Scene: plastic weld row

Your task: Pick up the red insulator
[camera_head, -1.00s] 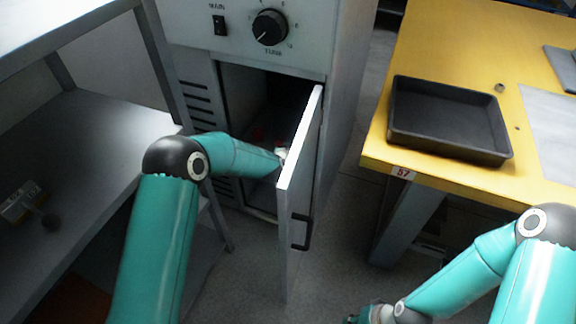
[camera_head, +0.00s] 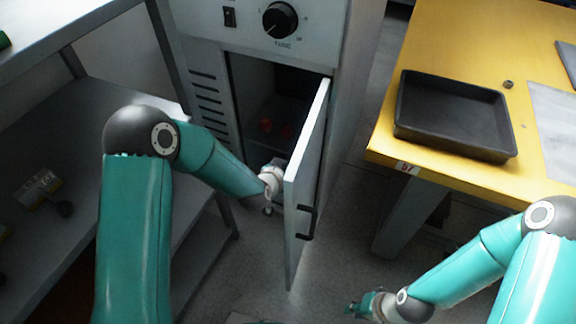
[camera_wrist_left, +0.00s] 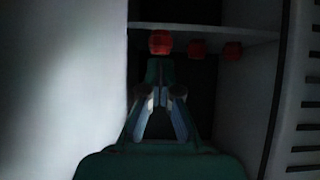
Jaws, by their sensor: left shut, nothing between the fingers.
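Red insulators stand on a shelf inside the open cabinet. In the left wrist view there are three: one at the left (camera_wrist_left: 160,42), one in the middle (camera_wrist_left: 196,49) and one at the right (camera_wrist_left: 232,51). In the head view, small red shapes (camera_head: 265,126) show in the dark opening. My left gripper (camera_wrist_left: 160,72) is shut and empty, its fingertips just below the left insulator in the picture and apart from it. In the head view the left wrist is beside the door and its fingers are hard to see. My right gripper (camera_head: 354,309) hangs low; its fingers are too small to read.
The grey cabinet door (camera_head: 305,180) stands open close to my left wrist. A black tray (camera_head: 455,152) sits on the yellow table (camera_head: 430,45) at the right. A grey shelf unit (camera_head: 60,150) stands at the left. Floor shows between door and table.

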